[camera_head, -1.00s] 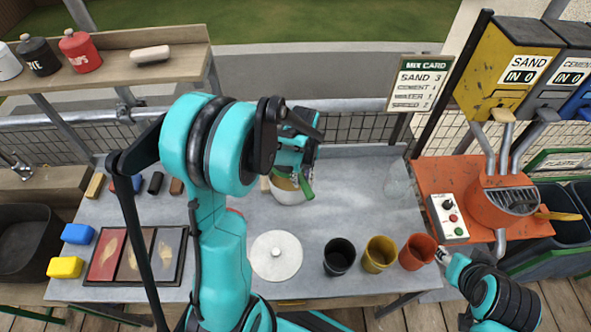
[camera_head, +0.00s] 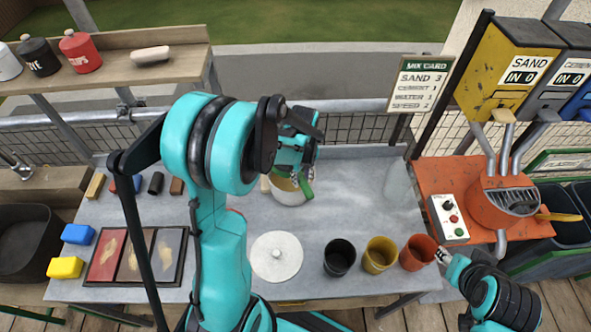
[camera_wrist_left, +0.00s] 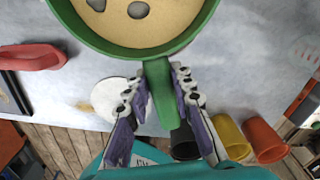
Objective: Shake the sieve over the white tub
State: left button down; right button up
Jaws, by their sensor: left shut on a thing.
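The green sieve (camera_wrist_left: 140,50) fills the top of the left wrist view, holding tan sand with grey lumps. Its green handle (camera_wrist_left: 160,90) lies between the fingers of my left gripper (camera_wrist_left: 160,92), which is shut on it. In the head view, my left gripper (camera_head: 300,160) is over the back middle of the table, and part of the green sieve (camera_head: 305,188) shows at the white tub (camera_head: 290,196). My arm and gripper hide much of the sieve there. My right gripper (camera_head: 443,256) is beside the orange cup (camera_head: 418,253); its jaw opening is unclear.
A round white disc (camera_head: 276,257) lies on the grey table (camera_head: 345,190) in front of the tub. A black cup (camera_head: 339,257) and a yellow cup (camera_head: 379,255) stand near the front edge. The orange mixer (camera_head: 505,205) is at right. The table right of the tub is clear.

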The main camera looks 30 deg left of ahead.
aim_at(305, 185)
pick_arm(q)
jog(key=shift+s+d+r, duration=0.1)
jog(key=shift+s+d, duration=0.05)
jog(key=shift+s+d, duration=0.8)
jog(key=shift+d, duration=0.3)
jog(key=shift+w+a, duration=0.15)
jog(key=shift+a, duration=0.05)
jog(key=shift+w+a, duration=0.75)
jog(key=shift+a, duration=0.35)
jog(key=shift+s+d, duration=0.8)
jog(key=shift+d, duration=0.35)
jog(key=shift+s+d, duration=0.1)
jog(key=shift+w+a, duration=0.45)
jog(key=shift+a, duration=0.15)
jog(key=shift+w+a, duration=0.4)
jog(key=shift+a, duration=0.2)
jog(key=shift+w, duration=0.15)
